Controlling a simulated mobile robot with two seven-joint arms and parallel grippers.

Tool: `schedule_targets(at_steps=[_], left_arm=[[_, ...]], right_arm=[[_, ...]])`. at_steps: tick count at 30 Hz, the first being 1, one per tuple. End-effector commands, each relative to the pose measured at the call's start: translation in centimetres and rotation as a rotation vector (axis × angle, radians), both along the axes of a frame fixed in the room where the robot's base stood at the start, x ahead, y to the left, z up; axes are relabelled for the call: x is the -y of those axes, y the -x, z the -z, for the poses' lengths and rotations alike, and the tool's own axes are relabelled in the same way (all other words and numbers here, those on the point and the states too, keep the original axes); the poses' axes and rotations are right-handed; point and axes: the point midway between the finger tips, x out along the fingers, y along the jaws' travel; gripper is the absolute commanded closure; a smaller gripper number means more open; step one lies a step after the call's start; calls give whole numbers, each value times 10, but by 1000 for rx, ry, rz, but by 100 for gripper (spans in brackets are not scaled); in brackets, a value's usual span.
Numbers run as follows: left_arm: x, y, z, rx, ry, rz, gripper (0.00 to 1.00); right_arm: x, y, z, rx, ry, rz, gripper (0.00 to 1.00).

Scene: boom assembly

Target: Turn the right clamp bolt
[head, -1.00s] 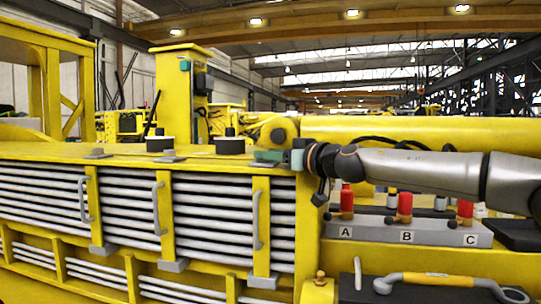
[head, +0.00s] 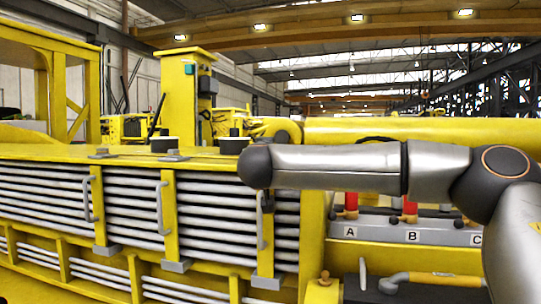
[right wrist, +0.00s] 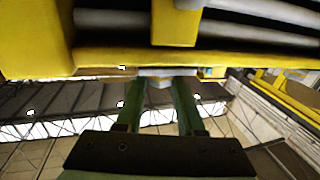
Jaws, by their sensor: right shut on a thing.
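The right clamp, a yellow upright bar with a grey handle (head: 262,228), stands in front of grey pipes at the right end of the rack. Its top is hidden in the head view behind the dark wrist of my right arm. In the right wrist view my right gripper (right wrist: 160,82) has its two green fingers on either side of a light grey bolt head (right wrist: 158,72) at the yellow top edge. It is shut on this bolt. How far the bolt is turned cannot be told. My left gripper is not in view.
Two similar grey bolts (head: 175,156) top the other clamps to the left. Black round caps (head: 234,144) stand behind on the yellow deck. A grey block labelled A, B, C (head: 385,229) with red-topped fittings lies below my right arm. A yellow-handled lever (head: 435,279) is at lower right.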

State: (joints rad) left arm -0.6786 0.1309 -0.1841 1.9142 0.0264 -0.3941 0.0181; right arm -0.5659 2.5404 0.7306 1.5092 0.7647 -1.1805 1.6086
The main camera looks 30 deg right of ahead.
Motion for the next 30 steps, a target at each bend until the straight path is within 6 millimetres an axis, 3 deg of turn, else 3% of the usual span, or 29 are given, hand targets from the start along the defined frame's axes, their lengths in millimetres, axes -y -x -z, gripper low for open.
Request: schedule_targets(at_steps=[12, 30], left_arm=[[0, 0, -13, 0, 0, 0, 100], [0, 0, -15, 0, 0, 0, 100]], right_arm=[[-2, -3, -2, 1, 1, 190, 100], [-2, -3, -5, 12, 4, 242, 100]])
